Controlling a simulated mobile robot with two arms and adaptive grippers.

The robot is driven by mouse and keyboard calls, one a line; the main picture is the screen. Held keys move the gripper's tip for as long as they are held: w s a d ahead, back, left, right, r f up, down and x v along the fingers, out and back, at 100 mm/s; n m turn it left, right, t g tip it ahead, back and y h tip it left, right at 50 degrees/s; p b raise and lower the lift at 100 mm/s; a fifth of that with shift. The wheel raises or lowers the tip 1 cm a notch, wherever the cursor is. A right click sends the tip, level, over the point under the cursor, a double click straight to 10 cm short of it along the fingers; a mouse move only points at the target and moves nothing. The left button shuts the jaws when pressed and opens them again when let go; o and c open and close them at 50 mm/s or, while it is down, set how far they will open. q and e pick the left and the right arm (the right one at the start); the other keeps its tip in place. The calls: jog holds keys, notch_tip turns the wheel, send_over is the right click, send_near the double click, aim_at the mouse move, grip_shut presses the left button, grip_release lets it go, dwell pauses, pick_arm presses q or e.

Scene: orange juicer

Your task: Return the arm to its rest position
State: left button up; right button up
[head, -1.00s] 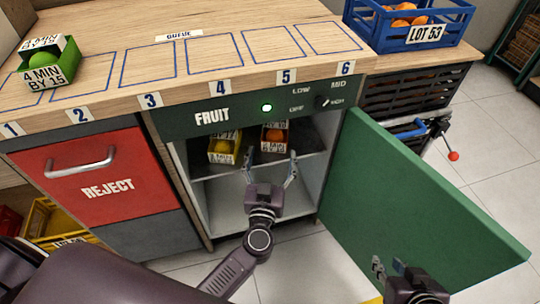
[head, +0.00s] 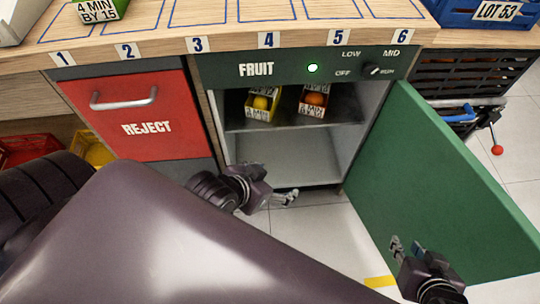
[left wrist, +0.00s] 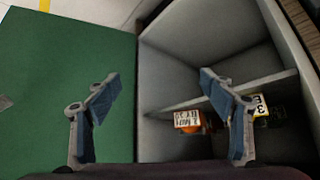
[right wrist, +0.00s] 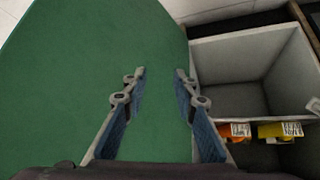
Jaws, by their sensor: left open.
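My left gripper (head: 284,198) is low in front of the open fruit cabinet (head: 280,155), turned sideways. Its fingers are apart and empty in the left wrist view (left wrist: 158,76). My left arm's dark link covers much of the lower left of the head view. My right gripper (head: 405,250) is near the green door (head: 430,180) at lower right. The right wrist view (right wrist: 160,74) shows its fingers apart with nothing between them. On the cabinet shelf stand a box with a yellow fruit (head: 262,103) and a box with an orange fruit (head: 314,99).
The green door stands wide open to the right. A red REJECT drawer (head: 140,115) is left of the cabinet. The numbered counter (head: 225,42) runs above, with a green box (head: 100,10) on it. A blue crate (head: 488,14) stands at the upper right.

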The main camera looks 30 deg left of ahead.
pick_arm(q)
jog(key=shift+s+a, duration=0.3)
jog(key=shift+a, duration=0.2)
